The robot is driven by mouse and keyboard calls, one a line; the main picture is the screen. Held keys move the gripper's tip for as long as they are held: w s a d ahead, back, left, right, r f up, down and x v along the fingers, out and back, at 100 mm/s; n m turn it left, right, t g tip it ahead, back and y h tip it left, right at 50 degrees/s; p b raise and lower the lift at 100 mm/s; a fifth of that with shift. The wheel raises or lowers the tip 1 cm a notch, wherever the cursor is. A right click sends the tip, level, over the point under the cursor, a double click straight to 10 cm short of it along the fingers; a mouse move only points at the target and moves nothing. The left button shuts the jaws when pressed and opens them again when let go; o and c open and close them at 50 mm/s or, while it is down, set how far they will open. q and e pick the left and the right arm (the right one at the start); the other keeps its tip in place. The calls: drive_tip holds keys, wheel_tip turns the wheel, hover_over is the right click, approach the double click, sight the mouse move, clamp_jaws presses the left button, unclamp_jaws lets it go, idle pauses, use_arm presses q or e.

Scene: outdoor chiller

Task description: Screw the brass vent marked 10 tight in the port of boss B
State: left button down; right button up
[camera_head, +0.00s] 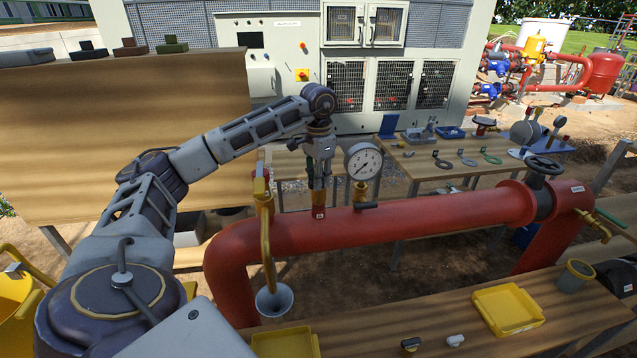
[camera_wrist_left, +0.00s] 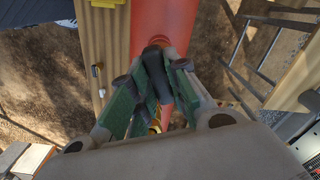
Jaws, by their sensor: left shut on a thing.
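My left gripper (camera_head: 319,186) points straight down over the red pipe. It is shut on a small brass piece, the vent (camera_wrist_left: 155,124), which shows between the green finger pads in the left wrist view. Right below the fingertips a short red boss (camera_head: 319,212) with a small label stands on top of the pipe. The letter on it is too small to read. I cannot tell how deep the vent sits in the port. My right gripper is not in view.
A pressure gauge (camera_head: 363,162) stands on the pipe just right of my gripper, with a black lever (camera_head: 366,206) at its base. A brass pipe with a funnel (camera_head: 274,300) hangs left. The front bench holds a yellow tray (camera_head: 508,309) and small loose parts.

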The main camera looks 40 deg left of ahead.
use_arm(q)
drive_tip(key=shift+s+d+f+b, duration=0.1)
drive_tip(key=shift+f+b, duration=0.2)
drive_tip(key=shift+f, duration=0.2)
drive_tip(key=c, duration=1.3)
unclamp_jaws()
drive_tip(key=shift+d+r, duration=0.1)
drive_tip(key=shift+r, duration=0.05)
drive_tip(key=shift+o, duration=0.5)
drive_tip(key=shift+a, duration=0.2)
drive_tip(key=shift+r, duration=0.2)
